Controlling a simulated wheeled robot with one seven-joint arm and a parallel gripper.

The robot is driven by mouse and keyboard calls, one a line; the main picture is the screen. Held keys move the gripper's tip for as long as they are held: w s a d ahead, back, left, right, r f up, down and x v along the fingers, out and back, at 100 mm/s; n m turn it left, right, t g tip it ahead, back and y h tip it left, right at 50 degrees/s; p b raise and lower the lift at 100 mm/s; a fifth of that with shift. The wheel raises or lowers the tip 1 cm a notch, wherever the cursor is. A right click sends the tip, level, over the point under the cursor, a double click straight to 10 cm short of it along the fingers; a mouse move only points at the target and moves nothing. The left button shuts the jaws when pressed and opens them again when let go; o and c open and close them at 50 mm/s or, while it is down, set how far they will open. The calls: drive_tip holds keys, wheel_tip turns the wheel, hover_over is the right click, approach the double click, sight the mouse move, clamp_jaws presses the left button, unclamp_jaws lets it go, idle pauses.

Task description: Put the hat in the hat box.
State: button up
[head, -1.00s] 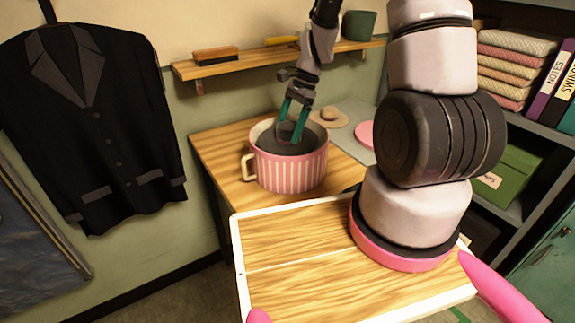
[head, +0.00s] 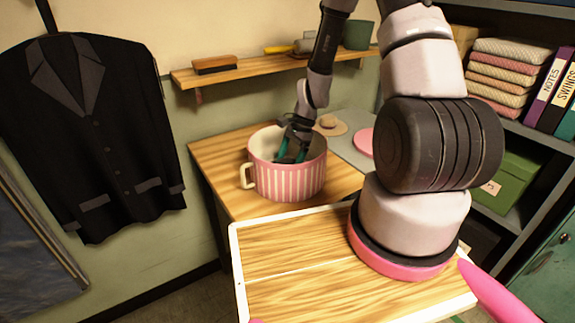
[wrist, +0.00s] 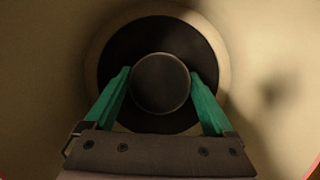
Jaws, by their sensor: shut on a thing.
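The dark hat (wrist: 160,84) shows in the wrist view from above, its round crown between my two green fingers and its brim spread around it. My gripper (head: 291,152) is shut on the crown and reaches down inside the hat box. The pink and white striped hat box (head: 287,180) stands on the wooden table, open at the top, with a cream handle on its left. In the wrist view its pale inner wall surrounds the hat. Whether the brim touches the floor of the box I cannot tell. In the head view the front wall hides most of the hat.
A beige hat (head: 328,125) lies on a grey mat (head: 352,150) behind the box, near a pink disc (head: 366,142). A wall shelf (head: 250,74) with a brush (head: 214,64) is above. A black jacket (head: 95,130) hangs at left. Shelving stands at right.

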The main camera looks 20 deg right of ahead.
drive_tip(key=shift+f, duration=0.1)
drive_tip(key=o, duration=1.1)
drive_tip(key=s+d+r+n+t+h, duration=0.1)
drive_tip(key=d+r+n+t, duration=0.15)
drive_tip(key=r, duration=1.25)
drive_tip(key=s+d+r+n+t, duration=0.1)
drive_tip(key=s+d+r+n, duration=0.15)
drive_tip(key=r, duration=1.25)
drive_tip(key=s+r+n+t+h, duration=0.1)
drive_tip(key=s+r+n+t, duration=0.4)
drive_tip(key=s+r, duration=0.6)
drive_tip(key=shift+d+r, duration=0.4)
drive_tip(key=shift+r, duration=0.5)
